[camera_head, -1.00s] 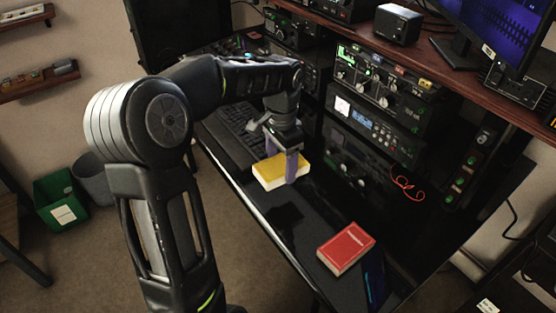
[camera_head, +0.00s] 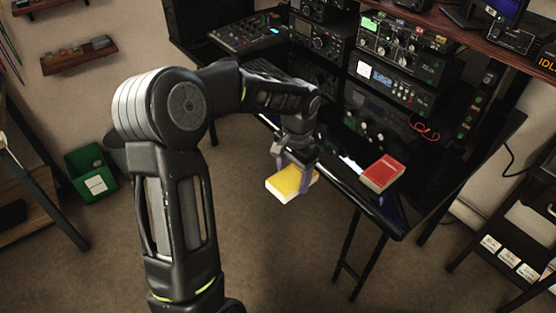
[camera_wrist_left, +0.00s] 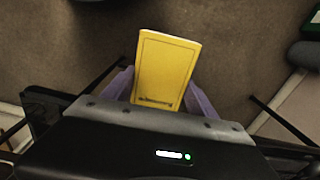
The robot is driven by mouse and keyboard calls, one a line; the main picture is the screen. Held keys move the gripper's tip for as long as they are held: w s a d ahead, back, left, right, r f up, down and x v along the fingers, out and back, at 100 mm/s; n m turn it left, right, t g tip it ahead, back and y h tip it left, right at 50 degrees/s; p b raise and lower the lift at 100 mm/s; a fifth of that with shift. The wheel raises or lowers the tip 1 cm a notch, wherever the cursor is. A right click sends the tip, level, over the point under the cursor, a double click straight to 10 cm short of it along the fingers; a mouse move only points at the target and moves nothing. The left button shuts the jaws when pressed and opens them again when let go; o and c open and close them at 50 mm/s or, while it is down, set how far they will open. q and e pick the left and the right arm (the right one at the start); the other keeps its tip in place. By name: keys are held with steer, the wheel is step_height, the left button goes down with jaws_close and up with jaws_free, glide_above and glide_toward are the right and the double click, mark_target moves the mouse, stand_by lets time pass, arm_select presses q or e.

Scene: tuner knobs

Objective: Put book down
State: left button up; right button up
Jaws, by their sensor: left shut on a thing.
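A yellow book (camera_head: 291,183) with white page edges is held in my left gripper (camera_head: 293,172). The gripper is shut on it, with one purple finger on each side. The book hangs in front of the table's front edge, with carpet floor behind it in the head view. In the left wrist view the yellow cover (camera_wrist_left: 166,70) faces the camera between the purple fingers, with carpet beyond. My right gripper is not in view.
A red book (camera_head: 382,172) lies on the black table (camera_head: 405,205) near its front edge. Radio units (camera_head: 395,85) stand along the table's back. A green bin (camera_head: 92,175) stands on the floor at left. Open carpet lies before the table.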

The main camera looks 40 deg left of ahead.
arm_select(q)
steer(key=d+f+n+p, duration=0.1)
steer(key=d+f+n, duration=0.1)
steer(key=d+f, duration=0.9)
steer(key=d, duration=0.3)
steer(key=shift+f, duration=0.4)
